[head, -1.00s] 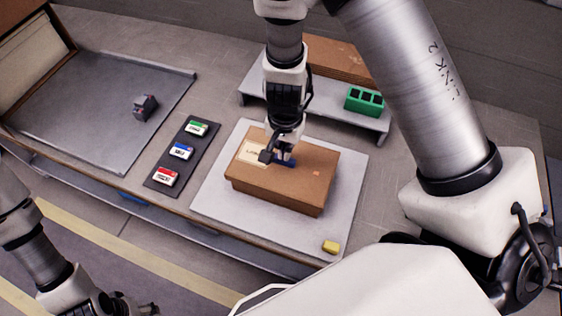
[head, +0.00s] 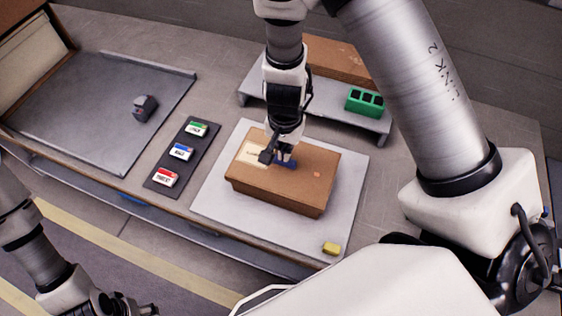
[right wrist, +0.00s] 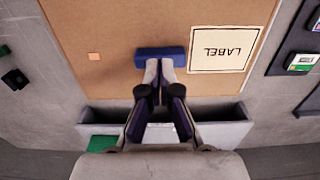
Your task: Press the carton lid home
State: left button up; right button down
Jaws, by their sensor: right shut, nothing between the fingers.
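The brown carton (head: 275,195) sits on a light grey mat (head: 220,196), with its lid (head: 313,168) on top. The lid also fills much of the right wrist view (right wrist: 115,45). It carries a cream label (head: 252,153) and a small blue bar (head: 291,164). My right gripper (head: 284,157) points down over the lid, shut and empty. In the right wrist view its fingertips (right wrist: 159,68) are together at the edge of the blue bar (right wrist: 160,52); I cannot tell if they press on it. My left gripper (head: 130,306) is at the bottom left, away from the carton; its fingers are unclear.
A yellow block (head: 331,248) lies on the mat's front corner. A dark strip (head: 168,166) with green, blue and red labelled pieces is left of the mat. A grey tray (head: 85,105) is far left.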

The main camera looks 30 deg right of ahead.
jog(key=shift+f+b, duration=0.5)
jog(key=shift+f, duration=0.05)
dwell(0.4)
notch_tip(320, 180, up, 5)
jog(key=p, duration=0.5)
jog(key=shift+r, duration=0.15)
dwell(1.2)
